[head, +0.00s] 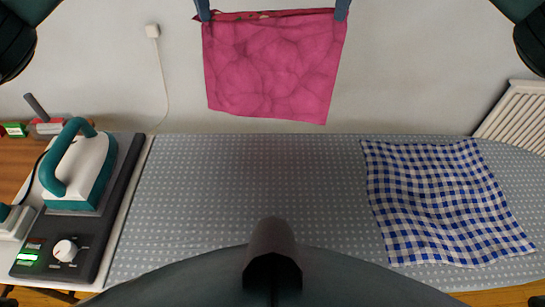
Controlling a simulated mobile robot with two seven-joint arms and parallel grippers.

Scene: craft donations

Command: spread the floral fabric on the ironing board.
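A pink fabric (275,68) with darker wavy lines hangs spread out at the top middle of the head view, in front of the wall. A narrow strip of a darker red, patterned side shows along its top edge; I take it for the floral fabric. My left gripper (203,12) is shut on its top left corner, and my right gripper (342,12) on its top right corner. Only the finger ends show. The fabric's lower edge appears above the far edge of the grey dotted ironing board (240,190).
A blue-and-white checked cloth (440,200) lies flat on the board's right part. A teal and white iron (85,170) stands on a dark station (65,250) with a knob at the left. The board's middle is bare. A radiator (515,115) is at the right wall.

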